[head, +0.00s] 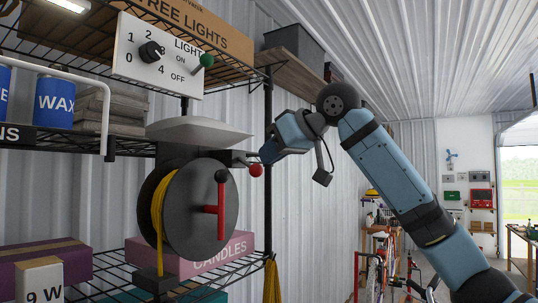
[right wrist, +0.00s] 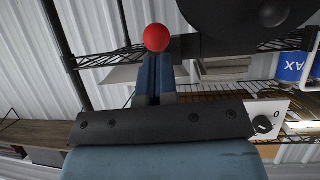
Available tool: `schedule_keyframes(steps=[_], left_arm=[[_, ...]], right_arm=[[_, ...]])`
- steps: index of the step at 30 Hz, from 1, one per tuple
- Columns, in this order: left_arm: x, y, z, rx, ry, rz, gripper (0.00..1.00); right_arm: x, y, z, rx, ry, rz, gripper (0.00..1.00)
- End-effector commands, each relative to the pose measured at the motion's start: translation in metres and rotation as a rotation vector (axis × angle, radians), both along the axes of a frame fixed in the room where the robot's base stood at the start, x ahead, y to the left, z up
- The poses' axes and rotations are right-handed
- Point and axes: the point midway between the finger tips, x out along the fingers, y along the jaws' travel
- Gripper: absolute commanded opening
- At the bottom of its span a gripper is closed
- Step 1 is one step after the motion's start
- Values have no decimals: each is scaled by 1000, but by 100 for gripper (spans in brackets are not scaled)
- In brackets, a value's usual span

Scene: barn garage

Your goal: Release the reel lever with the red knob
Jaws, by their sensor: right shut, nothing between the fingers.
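The reel (head: 205,225) is a dark disc with yellow cord behind it, a red crank with a black grip on its face. The red knob (head: 256,170) sits on a short lever at the reel's upper right; in the right wrist view the red knob (right wrist: 157,38) shows just past my fingertips. My right gripper (head: 266,156) is shut with nothing in it, right behind and above the knob. Its closed blue fingers also show in the right wrist view (right wrist: 154,68). Whether they touch the knob or lever, I cannot tell. My left gripper is not in view.
A wire rack (head: 120,262) holds the reel, with a pink candles box (head: 222,257) behind it. A light switch panel (head: 128,63) with a green-knobbed lever hangs above. A black rack post (head: 268,215) stands close to my gripper. Room to the right is open.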

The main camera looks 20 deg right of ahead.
Motion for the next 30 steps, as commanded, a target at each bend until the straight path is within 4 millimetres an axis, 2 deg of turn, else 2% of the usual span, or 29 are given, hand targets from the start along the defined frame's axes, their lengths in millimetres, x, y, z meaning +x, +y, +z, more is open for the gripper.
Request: schedule_keyframes(steps=[1, 8, 18, 30], left_arm=[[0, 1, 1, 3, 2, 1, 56], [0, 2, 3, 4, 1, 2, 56], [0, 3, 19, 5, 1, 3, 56], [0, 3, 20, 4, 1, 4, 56]], right_arm=[[-1, 0, 6, -2, 0, -1, 0], [0, 0, 7, -3, 2, -1, 0], [0, 0, 21, -3, 3, -1, 0], [0, 0, 21, -3, 3, -1, 0]])
